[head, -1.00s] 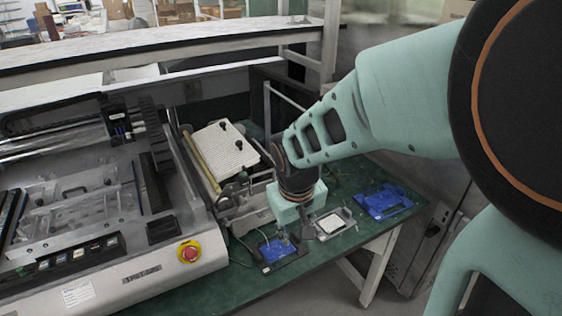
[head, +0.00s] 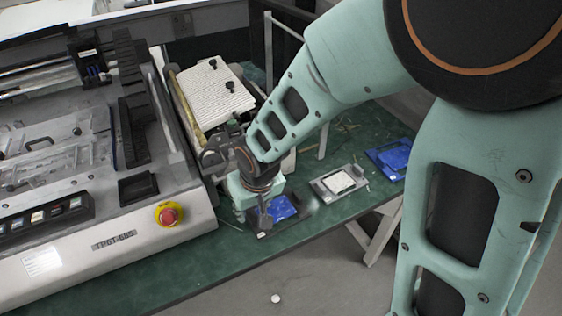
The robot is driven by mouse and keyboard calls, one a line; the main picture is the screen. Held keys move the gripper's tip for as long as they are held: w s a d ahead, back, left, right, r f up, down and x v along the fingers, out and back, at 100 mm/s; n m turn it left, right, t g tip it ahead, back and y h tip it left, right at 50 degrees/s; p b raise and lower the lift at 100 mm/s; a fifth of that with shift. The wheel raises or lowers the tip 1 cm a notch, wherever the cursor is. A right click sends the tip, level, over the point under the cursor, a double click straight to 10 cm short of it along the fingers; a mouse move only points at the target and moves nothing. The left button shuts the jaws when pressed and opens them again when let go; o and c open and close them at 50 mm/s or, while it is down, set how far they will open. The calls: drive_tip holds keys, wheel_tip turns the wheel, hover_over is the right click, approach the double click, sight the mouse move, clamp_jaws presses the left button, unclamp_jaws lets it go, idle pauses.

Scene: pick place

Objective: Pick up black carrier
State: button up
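The black carrier (head: 288,220) is a flat dark frame with a blue piece (head: 284,208) on it. It lies on the green table near the front edge, beside the large machine. My gripper (head: 264,218) points down over the carrier's left part and hides some of it. The fingers are small and dark here. I cannot tell whether they are open or shut, or whether they touch the carrier.
A grey metal fixture with a white plate (head: 340,183) lies to the right of the carrier. A blue tray (head: 389,157) lies farther right. The machine with a red emergency button (head: 169,215) fills the left side. Bare green table lies in front.

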sight(252, 217)
drive_tip(key=shift+w+b+x, duration=0.2)
drive_tip(key=shift+b+x, duration=0.4)
drive_tip(key=shift+x, duration=2.25)
drive_tip(key=shift+d, duration=0.2)
drive_tip(key=shift+c, duration=0.4)
clamp_jaws()
